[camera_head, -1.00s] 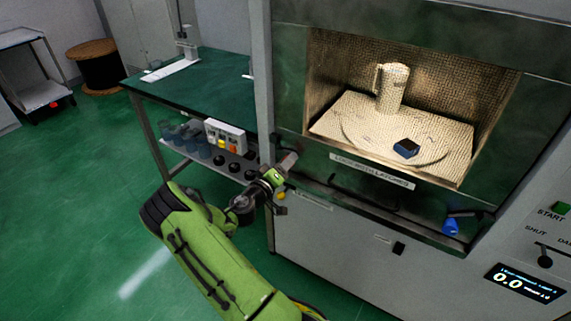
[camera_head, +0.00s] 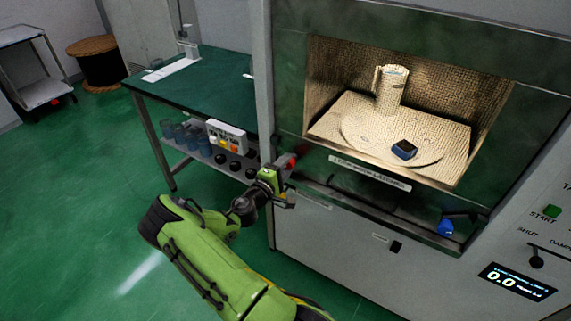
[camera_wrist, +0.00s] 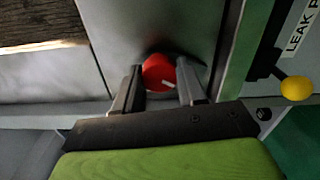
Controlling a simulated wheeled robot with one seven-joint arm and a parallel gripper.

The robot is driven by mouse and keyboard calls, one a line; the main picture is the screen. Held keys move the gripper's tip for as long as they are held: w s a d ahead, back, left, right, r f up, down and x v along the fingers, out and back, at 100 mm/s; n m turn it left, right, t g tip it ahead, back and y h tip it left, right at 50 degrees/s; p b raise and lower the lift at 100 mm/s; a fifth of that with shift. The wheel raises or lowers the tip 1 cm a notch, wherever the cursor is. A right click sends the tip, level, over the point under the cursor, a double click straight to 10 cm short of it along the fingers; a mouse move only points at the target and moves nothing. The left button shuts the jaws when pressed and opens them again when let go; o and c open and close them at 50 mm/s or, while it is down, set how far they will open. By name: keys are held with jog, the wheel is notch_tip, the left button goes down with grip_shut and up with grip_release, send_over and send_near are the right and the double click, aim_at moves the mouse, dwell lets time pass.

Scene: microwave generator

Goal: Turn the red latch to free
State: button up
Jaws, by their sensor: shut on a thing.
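In the head view the red latch (camera_head: 292,160) shows at the left post below the chamber opening, partly behind my gripper. My gripper (camera_wrist: 160,85) has one finger on each side of the knob and is shut on it. In the head view my gripper (camera_head: 284,172) reaches the post from the lower left. A blue latch (camera_head: 446,227) is at the right end of the same ledge.
The lit chamber holds a mug (camera_head: 391,90) and a small dark blue block (camera_head: 404,149) on a round plate. A yellow knob (camera_wrist: 296,88) is close to the right of my gripper in the wrist view. A green table (camera_head: 215,95) with a shelf stands to the left.

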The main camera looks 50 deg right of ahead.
jog(key=shift+n, duration=0.3)
jog(key=o, duration=1.1)
jog(key=a, duration=0.5)
jog(key=s+a+p, duration=0.1)
jog(key=a, duration=0.9)
jog(key=shift+s+a, duration=0.2)
jog(key=shift+a, duration=0.2)
